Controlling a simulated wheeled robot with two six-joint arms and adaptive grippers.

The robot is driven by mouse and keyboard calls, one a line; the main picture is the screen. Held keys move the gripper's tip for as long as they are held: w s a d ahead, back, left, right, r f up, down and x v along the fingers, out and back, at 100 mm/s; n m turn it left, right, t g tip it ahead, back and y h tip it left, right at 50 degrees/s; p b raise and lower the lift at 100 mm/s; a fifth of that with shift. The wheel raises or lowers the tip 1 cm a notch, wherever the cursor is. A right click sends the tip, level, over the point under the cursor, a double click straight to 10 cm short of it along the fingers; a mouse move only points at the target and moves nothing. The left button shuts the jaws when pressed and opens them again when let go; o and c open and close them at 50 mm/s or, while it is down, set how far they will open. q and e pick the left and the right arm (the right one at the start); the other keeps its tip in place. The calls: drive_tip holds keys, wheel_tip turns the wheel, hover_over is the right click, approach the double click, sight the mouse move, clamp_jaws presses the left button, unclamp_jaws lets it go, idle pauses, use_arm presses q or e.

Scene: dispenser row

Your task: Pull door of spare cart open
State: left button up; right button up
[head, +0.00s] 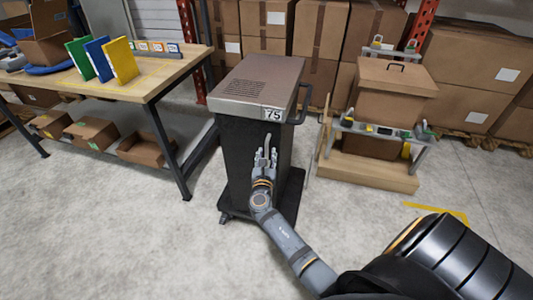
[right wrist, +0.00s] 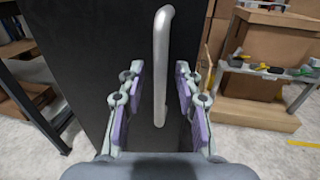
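The spare cart (head: 262,88) is a dark cabinet on wheels with a grey-brown top, a vent grille and a "75" label. Its dark front door (head: 240,150) looks closed and fills much of the right wrist view (right wrist: 85,60). A vertical grey bar handle (right wrist: 161,60) stands on the door near its right edge. My right gripper (head: 265,162) is in front of the door at the handle. In the right wrist view its fingers (right wrist: 158,98) are open, one on each side of the handle's lower part, with gaps on both sides. My left gripper is out of view.
A workbench (head: 160,78) with upright folders stands left of the cart, with open boxes on its lower shelf. A wooden stand (head: 365,170) with a carton is on the right. Stacked cartons (head: 317,40) are behind. The floor (head: 130,240) in front is clear.

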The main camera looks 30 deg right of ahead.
drive_tip(key=shift+w+d, duration=0.3)
drive_tip(key=shift+w, duration=0.1)
drive_tip(key=shift+c, duration=0.4)
clamp_jaws()
